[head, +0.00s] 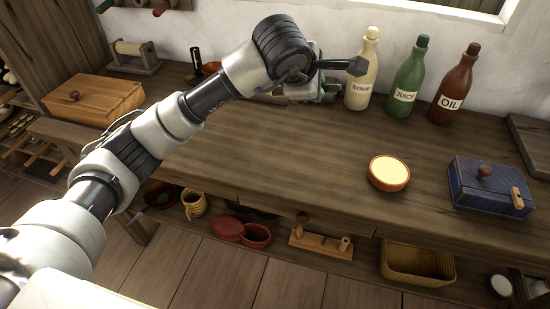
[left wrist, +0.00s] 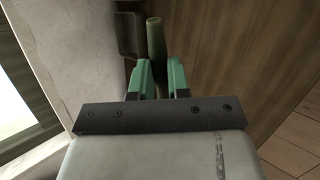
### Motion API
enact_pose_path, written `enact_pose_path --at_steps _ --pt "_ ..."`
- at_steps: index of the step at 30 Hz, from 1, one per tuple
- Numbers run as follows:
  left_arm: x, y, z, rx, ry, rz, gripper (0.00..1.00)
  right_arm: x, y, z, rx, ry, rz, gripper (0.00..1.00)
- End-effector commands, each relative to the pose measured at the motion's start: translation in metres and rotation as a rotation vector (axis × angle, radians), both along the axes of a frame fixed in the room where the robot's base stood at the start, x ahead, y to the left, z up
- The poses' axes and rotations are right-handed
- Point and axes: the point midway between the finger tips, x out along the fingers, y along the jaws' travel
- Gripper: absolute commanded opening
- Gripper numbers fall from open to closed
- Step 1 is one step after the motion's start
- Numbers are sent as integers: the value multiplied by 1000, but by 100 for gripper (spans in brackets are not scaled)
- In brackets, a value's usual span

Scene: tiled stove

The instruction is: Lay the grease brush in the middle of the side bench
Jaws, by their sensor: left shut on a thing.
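The side bench (head: 270,150) is a long dark wooden top along the white wall, with a wide bare stretch in its middle. My left gripper (head: 330,88) is over the back of the bench, just left of the syrup bottle. In the left wrist view its green fingers (left wrist: 161,78) are shut on a slim grey-green rod (left wrist: 155,40), which I take for the grease brush's handle. The rod points away between the fingertips. I cannot make out the bristle end. In the head view the brush is mostly hidden by my wrist and gripper. My right gripper is not in view.
The syrup bottle (head: 361,75), juice bottle (head: 408,82) and oil bottle (head: 453,88) stand along the back. A round red dish (head: 389,173) and a blue box (head: 491,188) sit to the right. A wooden box (head: 92,98) is at left. The front middle is clear.

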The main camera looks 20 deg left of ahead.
Motion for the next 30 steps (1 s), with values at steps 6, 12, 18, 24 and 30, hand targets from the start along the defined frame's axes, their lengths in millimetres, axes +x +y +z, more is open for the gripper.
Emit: enact_pose_path --at_steps 6,12,18,24,30 --pt "4 0 -18 3 -3 -34 0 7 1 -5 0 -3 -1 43" --pt "-3 44 -43 4 -1 -30 0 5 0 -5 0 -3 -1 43" --pt "-9 85 -68 4 -2 -31 0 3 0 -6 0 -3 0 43" --pt "-12 103 -79 2 -5 -34 0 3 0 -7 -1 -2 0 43" --pt "-12 104 -98 3 -2 -34 0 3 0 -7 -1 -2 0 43"
